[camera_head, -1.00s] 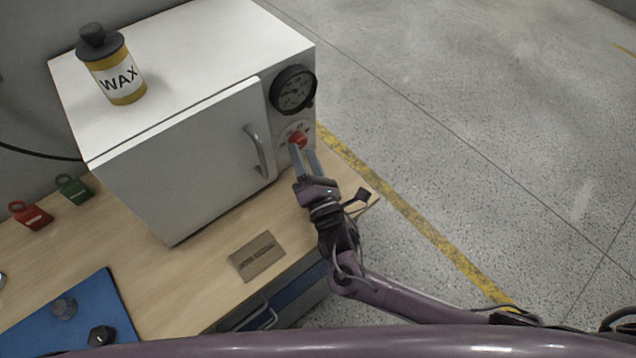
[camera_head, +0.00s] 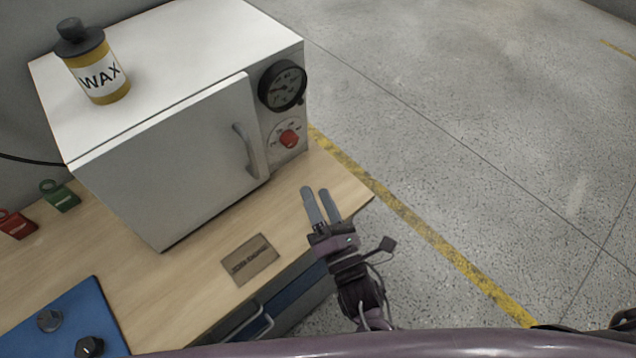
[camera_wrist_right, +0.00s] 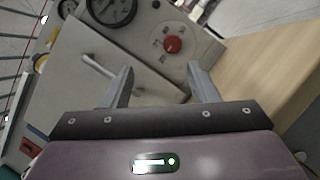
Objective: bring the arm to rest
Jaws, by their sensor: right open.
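My right gripper (camera_head: 321,206) is open and empty in the head view, above the right end of the bench and apart from the oven. In the right wrist view its two fingers (camera_wrist_right: 160,88) stand apart with nothing between them. The white oven (camera_head: 165,165) has its door shut. The red knob (camera_head: 289,139) on its front panel lies beyond my fingertips, and it also shows in the right wrist view (camera_wrist_right: 172,44). My left gripper is not in view.
A wax bottle (camera_head: 101,70) stands on the oven. Red (camera_head: 17,224) and green (camera_head: 59,196) tags, a brown label plate (camera_head: 250,259) and a blue mat (camera_head: 75,318) with dark knobs are on the wooden bench (camera_head: 190,270). The floor to the right is clear.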

